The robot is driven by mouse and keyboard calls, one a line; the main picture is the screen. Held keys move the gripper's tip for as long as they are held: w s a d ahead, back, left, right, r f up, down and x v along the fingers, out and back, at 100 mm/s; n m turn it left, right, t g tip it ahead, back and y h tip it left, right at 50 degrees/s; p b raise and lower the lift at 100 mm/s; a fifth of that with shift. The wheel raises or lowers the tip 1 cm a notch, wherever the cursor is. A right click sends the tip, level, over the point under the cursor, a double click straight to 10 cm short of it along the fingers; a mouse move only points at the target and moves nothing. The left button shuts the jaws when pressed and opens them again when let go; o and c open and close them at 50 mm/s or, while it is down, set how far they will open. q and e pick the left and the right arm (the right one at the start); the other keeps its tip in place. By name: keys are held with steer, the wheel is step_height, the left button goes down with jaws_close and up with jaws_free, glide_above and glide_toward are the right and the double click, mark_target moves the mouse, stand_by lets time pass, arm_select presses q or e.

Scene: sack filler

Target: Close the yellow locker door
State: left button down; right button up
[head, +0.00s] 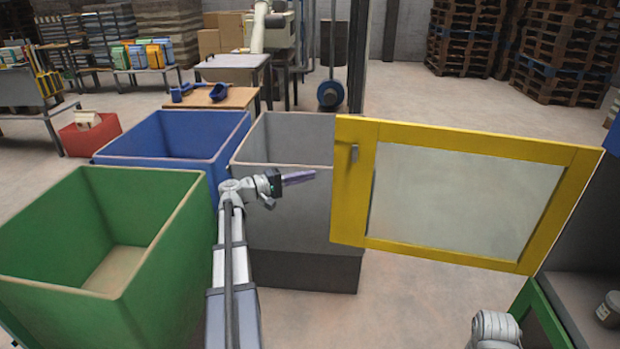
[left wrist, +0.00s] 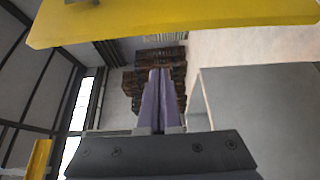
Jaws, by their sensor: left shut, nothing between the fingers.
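The yellow locker door (head: 468,140) has a pale window panel and a small metal handle (head: 354,152) near its left edge. It stands open, reaching out to the left from the dark locker (head: 590,235) at the right edge. My left gripper (head: 314,174) is shut and empty, just left of the door's free edge, over the grey bin; a small gap seems to show between them. In the left wrist view the purple fingers (left wrist: 158,78) are together, and the door (left wrist: 180,18) crosses the top. Part of my right arm shows at the bottom right; its gripper is out of frame.
A green bin (head: 100,240), a blue bin (head: 175,135) and a grey bin (head: 285,140) stand at left and centre. A green-framed opening (head: 540,315) with a dark jar (head: 608,309) lies below the door. Floor behind the door is clear.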

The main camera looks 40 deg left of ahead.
arm_select(q)
steer(key=w+d, duration=0.3)
steer(key=d, duration=0.2)
steer(key=shift+d, duration=0.25)
stand_by(0.4)
